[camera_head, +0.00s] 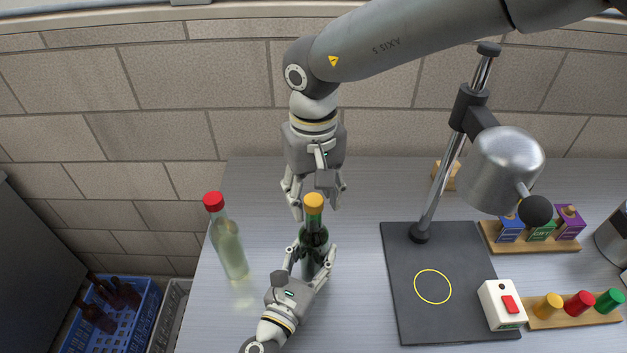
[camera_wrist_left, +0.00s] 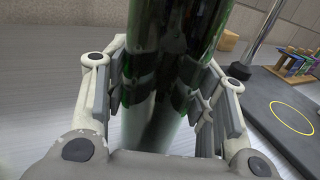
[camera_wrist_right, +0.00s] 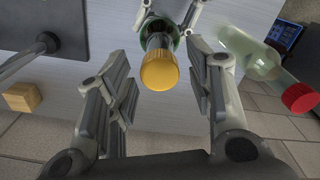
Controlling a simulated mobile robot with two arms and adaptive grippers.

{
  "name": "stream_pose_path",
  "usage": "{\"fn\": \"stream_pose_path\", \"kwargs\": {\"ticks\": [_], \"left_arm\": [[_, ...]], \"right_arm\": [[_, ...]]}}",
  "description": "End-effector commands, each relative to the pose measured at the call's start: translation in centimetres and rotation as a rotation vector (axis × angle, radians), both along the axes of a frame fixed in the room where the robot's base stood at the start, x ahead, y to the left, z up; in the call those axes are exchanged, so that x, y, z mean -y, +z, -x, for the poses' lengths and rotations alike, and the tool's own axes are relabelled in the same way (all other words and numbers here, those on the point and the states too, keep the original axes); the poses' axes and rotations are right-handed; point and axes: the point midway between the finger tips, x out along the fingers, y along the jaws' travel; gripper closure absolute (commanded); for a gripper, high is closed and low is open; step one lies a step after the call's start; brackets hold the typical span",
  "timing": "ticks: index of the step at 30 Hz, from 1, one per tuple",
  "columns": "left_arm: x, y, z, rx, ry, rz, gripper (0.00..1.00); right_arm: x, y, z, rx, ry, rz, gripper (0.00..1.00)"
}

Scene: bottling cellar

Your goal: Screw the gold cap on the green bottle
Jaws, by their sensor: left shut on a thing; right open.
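The dark green bottle (camera_head: 313,238) stands upright on the table with the gold cap (camera_head: 313,201) on its top. My left gripper (camera_head: 308,262) is shut on the bottle's body, and its fingers press on both sides of the glass in the left wrist view (camera_wrist_left: 165,90). My right gripper (camera_head: 316,205) points down from above, open, with its fingers spread around the cap's height. In the right wrist view the gold cap (camera_wrist_right: 159,70) lies between the open fingers, touching neither. How tightly the cap sits on the neck cannot be told.
A clear bottle with a red cap (camera_head: 227,242) stands left of the green bottle. A dark mat (camera_head: 400,300) with a lamp post (camera_head: 440,190), a white switch box (camera_head: 501,304) and a wooden rack of coloured caps (camera_head: 545,321) are at the right. A blue crate (camera_head: 120,335) is below left.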

Motion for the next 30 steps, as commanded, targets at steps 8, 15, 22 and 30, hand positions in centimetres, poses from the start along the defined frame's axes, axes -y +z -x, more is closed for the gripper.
{"fn": "stream_pose_path", "kwargs": {"ticks": [8,15,22,30], "left_arm": [[0.0,-0.04,0.01,-0.001,0.0,0.0,1.0],[0.0,-0.04,0.01,-0.001,0.0,-0.001,1.0],[0.0,-0.05,0.01,-0.001,0.0,0.0,1.0],[0.0,-0.05,0.01,-0.001,0.0,-0.001,1.0]], "right_arm": [[0.0,-0.17,0.0,0.0,0.0,0.0,0.52],[0.0,-0.14,-0.01,0.0,0.0,0.0,0.8],[0.0,-0.13,-0.01,0.0,-0.001,0.0,0.65],[0.01,-0.13,-0.01,0.0,-0.001,0.0,0.5]]}}
